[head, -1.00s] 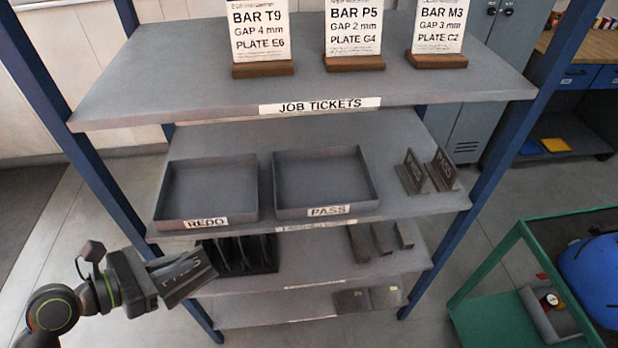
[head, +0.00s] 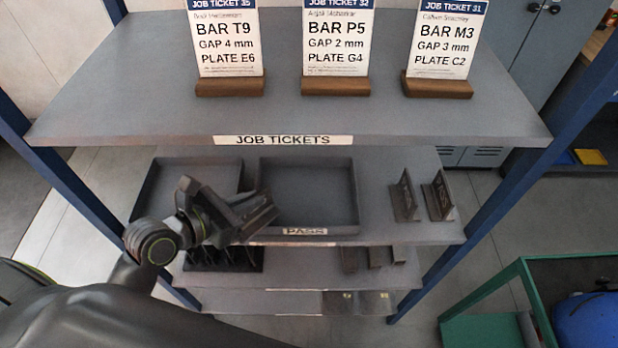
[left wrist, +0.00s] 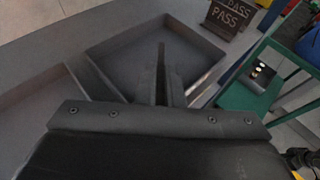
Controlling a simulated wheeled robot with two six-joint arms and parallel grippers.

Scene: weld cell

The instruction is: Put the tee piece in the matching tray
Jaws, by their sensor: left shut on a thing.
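My left gripper (head: 238,218) is shut on a dark grey tee piece (head: 262,214), in front of the seam between the two trays and overlapping the PASS tray's front left corner in the head view. In the left wrist view the tee piece (left wrist: 161,78) shows as a thin upright plate, with the PASS tray (left wrist: 110,45) beyond it. The PASS tray (head: 305,233) is empty where it shows. The REDO tray (head: 150,190) is left of it; my arm hides its label and front. I cannot tell whether the tee piece touches a tray. My right gripper is out of view.
Two tee pieces marked PASS (head: 439,196) stand on the shelf right of the trays. The job tickets shelf (head: 130,110) overhangs from above. A lower shelf holds a black rack (head: 225,262) and dark bars (head: 380,257). A green cart (head: 490,300) stands at the right.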

